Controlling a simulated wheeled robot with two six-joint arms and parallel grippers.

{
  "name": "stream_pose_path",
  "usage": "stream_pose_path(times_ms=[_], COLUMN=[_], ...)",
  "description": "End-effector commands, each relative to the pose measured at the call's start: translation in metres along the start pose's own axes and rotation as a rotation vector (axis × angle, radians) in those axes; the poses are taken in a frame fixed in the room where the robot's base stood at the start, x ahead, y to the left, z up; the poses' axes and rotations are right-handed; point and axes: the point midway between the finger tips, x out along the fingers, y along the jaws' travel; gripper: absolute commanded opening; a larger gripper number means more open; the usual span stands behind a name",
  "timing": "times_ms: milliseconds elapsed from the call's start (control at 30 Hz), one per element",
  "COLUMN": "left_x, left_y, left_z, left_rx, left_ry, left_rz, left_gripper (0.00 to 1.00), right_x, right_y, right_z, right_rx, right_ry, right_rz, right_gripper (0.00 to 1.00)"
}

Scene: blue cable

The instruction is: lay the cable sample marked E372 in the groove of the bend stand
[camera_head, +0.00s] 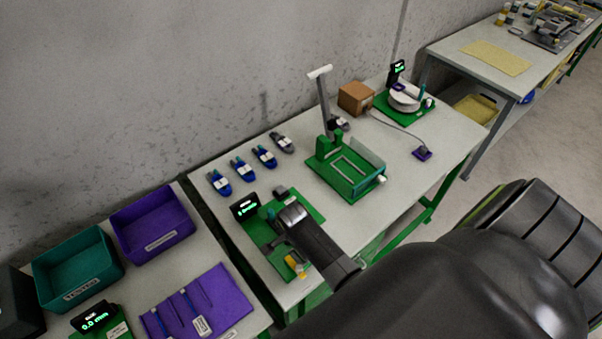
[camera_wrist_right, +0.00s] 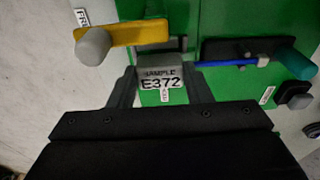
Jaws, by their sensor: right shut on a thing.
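My right gripper (camera_wrist_right: 162,88) is shut on the cable sample's grey tag (camera_wrist_right: 161,76), which reads "SAMPLE E372". A short stretch of blue cable (camera_wrist_right: 228,63) shows to the right of the tag, along a dark block (camera_wrist_right: 240,48). I cannot tell whether it lies in a groove. Below is a green stand (camera_head: 255,232) with a yellow lever (camera_wrist_right: 140,32) and a teal knob (camera_wrist_right: 293,62). In the head view my right gripper (camera_head: 287,219) is over this stand and hides part of it. Which stand is the bend stand is unclear. My left gripper is not in view.
Several blue-and-grey samples (camera_head: 241,168) lie behind the stand. A green fixture with a tray (camera_head: 368,190) and a round-drum stand (camera_head: 405,100) are farther along the table.

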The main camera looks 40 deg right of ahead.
Motion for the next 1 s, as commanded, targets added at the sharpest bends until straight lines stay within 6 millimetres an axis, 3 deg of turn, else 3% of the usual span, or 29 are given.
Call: stream_pose_path(times_ms=[867, 900, 1000], left_x=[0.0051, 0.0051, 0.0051], left_y=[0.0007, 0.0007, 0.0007], left_z=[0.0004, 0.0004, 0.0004], left_rx=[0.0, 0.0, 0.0], left_ry=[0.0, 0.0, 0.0], left_rz=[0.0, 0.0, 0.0], left_gripper=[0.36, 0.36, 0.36], right_x=[0.0098, 0.0098, 0.0098], right_y=[-0.0004, -0.0003, -0.0003], right_z=[0.001, 0.001, 0.0011], right_rx=[0.0, 0.0, 0.0], right_ry=[0.0, 0.0, 0.0], right_rz=[-0.001, -0.001, -0.001], right_gripper=[0.17, 0.49, 0.62])
